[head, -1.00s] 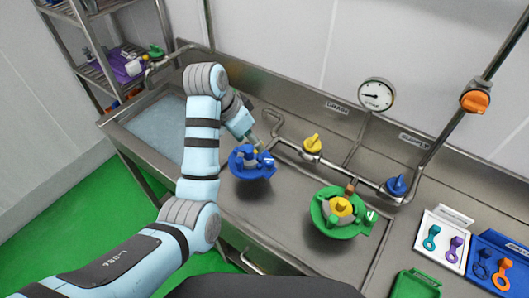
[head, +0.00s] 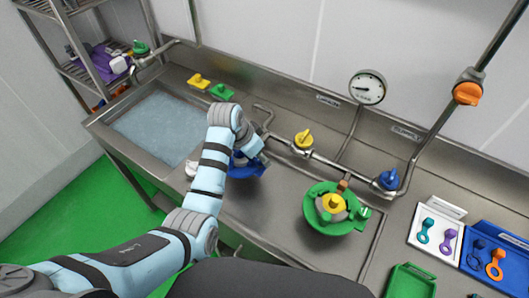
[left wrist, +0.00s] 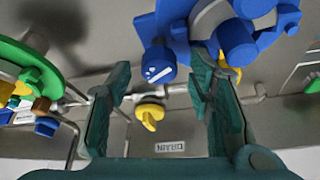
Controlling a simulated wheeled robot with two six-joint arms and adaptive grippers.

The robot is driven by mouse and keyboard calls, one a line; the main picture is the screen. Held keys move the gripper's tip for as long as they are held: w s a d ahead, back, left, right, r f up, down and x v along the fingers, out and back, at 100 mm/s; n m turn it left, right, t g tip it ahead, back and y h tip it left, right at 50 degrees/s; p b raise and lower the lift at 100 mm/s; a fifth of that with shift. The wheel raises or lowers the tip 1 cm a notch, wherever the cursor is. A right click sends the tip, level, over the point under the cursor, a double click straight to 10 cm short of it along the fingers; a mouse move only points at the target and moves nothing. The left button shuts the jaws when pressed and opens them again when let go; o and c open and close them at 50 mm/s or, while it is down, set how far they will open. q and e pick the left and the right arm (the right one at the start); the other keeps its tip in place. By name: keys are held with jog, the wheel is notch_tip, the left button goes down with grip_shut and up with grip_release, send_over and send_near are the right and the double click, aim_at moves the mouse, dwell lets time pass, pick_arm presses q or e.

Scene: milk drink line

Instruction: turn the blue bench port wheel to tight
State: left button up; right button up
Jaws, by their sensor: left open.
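The blue bench port fitting (head: 247,169) stands on the steel bench, mostly hidden by my left arm in the head view. In the left wrist view, the blue fitting (left wrist: 256,38) fills the top right. A blue wheel or knob with white marks (left wrist: 158,62) sticks out from its side. My left gripper (left wrist: 160,78) is open, with one dark green finger on each side of the blue knob in that picture. I cannot tell whether the fingers are level with the knob, and I see no clear contact. My right gripper is in neither view.
A green fitting with a yellow top (head: 333,208) stands right of the blue one. A pipe behind carries a yellow valve (head: 303,139) and a blue valve (head: 388,180). A water-filled sink (head: 158,130) lies left. Trays of coloured tags (head: 437,235) lie right.

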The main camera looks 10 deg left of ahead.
pick_arm(q)
jog(key=shift+s, duration=0.1)
grip_shut()
